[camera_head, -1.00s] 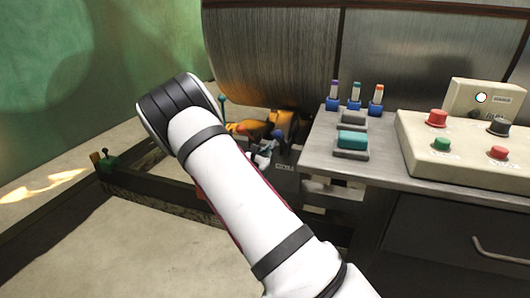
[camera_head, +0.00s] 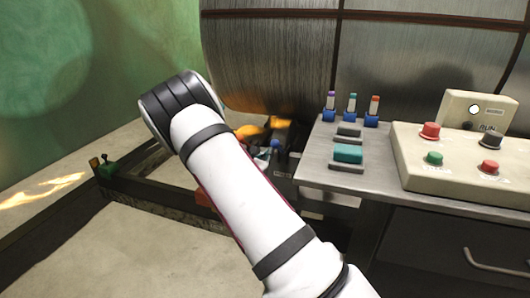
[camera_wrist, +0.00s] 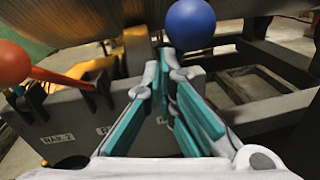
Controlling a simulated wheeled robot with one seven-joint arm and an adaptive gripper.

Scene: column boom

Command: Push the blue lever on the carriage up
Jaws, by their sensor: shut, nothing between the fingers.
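The blue lever shows as a round blue knob (camera_wrist: 190,24) at the top middle of the wrist view, and small in the head view (camera_head: 276,145), beside my arm. Its shaft is hidden behind my fingers. My gripper (camera_wrist: 168,62) is shut and empty, with its teal-padded fingertips just below the knob in the picture. I cannot tell whether they touch the lever. The carriage (camera_wrist: 72,128) is a dark grey box with white labels below and left of the fingers. In the head view my arm hides most of the gripper and part of the carriage.
A red-knobbed lever (camera_wrist: 12,62) sticks out at the left of the carriage. Yellow-orange parts (camera_wrist: 95,68) lie behind it. A dark rail frame (camera_head: 150,192) runs along the floor. A metal bench (camera_head: 318,170) with a button console (camera_head: 410,165) stands close on the right.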

